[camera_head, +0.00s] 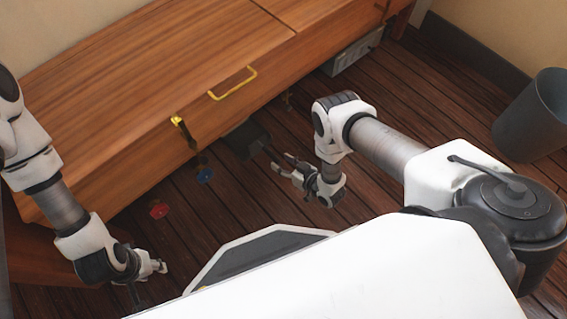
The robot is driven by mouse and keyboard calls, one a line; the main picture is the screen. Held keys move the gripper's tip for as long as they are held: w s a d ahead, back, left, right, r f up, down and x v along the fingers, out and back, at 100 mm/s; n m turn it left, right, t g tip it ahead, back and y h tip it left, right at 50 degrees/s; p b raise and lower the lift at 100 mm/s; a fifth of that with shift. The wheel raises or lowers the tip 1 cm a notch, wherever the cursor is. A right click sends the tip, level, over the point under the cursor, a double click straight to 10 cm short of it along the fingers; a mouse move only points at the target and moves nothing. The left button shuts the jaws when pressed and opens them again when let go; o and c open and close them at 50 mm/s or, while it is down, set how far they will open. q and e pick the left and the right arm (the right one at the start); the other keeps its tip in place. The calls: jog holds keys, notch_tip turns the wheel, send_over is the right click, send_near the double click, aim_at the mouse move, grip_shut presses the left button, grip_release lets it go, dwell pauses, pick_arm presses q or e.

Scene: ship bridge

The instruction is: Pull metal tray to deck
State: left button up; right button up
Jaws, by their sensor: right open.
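A grey metal tray or box (355,53) sits low on the deck (405,110), partly under the far right end of the wooden bench; its rear is hidden. A dark box-like thing (246,139) sits partly under the bench nearer the middle; I cannot tell what it is. My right gripper (282,162) is open and empty, low over the deck, close to the dark thing and well to the left of the grey metal one. My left gripper (157,267) is at the lower left, apart from both; its fingers are too small to read.
The wooden bench (150,80) with yellow handles (233,84) runs along the wall. A red disc-like thing (158,210) and a blue one (205,176) show near its front edge. A dark bin (532,115) stands at the right. Open deck lies between bench and bin.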

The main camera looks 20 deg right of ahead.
aim_at(269, 154)
jog(key=b+x, duration=0.3)
jog(key=x, duration=0.3)
jog(key=shift+w+a+f+b, duration=0.1)
jog(key=shift+w+f+b, duration=0.15)
jog(key=shift+f+b, duration=0.05)
jog(key=shift+w+a+f, duration=0.1)
jog(key=shift+w+a, duration=0.15)
jog(key=shift+w, duration=0.25)
grip_shut()
